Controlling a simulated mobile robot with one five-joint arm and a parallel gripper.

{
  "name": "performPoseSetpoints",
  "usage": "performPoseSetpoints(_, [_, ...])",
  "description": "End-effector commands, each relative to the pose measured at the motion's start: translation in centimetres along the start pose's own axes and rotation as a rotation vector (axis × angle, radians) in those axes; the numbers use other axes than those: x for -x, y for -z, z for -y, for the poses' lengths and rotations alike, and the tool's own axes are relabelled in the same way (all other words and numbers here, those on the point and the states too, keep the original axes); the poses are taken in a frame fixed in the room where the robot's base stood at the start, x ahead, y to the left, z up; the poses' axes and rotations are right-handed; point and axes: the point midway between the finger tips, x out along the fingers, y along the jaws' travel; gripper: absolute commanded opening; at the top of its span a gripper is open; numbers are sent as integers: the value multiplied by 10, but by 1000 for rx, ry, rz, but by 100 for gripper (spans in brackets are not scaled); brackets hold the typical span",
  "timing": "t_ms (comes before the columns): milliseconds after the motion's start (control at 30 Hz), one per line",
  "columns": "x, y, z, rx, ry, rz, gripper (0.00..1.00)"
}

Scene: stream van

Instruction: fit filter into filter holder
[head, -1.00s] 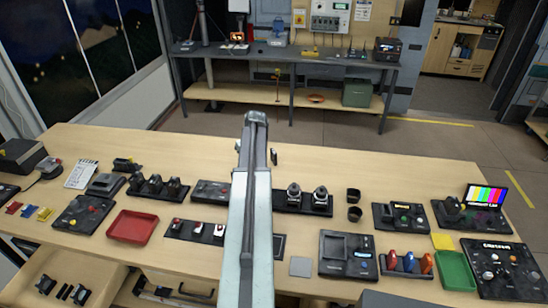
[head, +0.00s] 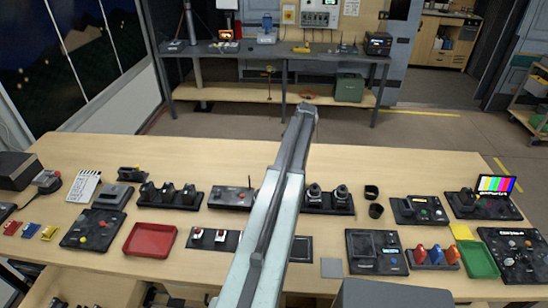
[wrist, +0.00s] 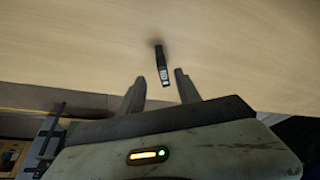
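A small black piece with a pale printed label (wrist: 162,65), possibly the filter, is on the wooden table in the wrist view. It lies just beyond my gripper (wrist: 158,82), roughly between the lines of its two fingers. The fingers are apart with nothing between them. In the head view my arm hides this piece, and the fingers cannot be made out. I cannot tell for sure which device is the filter holder. A dark stand with two round-topped parts (head: 328,198) is right of my arm, and a dark square frame (head: 301,248) shows partly beside it.
The wooden table (head: 120,155) is clear along its far side. Its near side holds a red tray (head: 149,240), a green tray (head: 479,258), two black cups (head: 374,200), control panels (head: 375,252) and a colour-bar monitor (head: 496,185). A workbench (head: 275,53) stands beyond.

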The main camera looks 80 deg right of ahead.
Motion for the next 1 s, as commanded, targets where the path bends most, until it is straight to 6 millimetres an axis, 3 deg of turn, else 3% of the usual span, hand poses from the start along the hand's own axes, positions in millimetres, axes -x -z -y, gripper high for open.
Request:
performPoseSetpoints(133, [-5, 1, 2, 4, 1, 0, 40])
performPoseSetpoints(333, [-31, 2, 7, 10, 4, 0, 40])
performPoseSetpoints(533, [-36, 4, 10, 12, 5, 0, 40])
performPoseSetpoints(800, [-82, 3, 14, 15, 6, 0, 40])
performPoseSetpoints(1000, [-81, 6, 14, 14, 6, 0, 40])
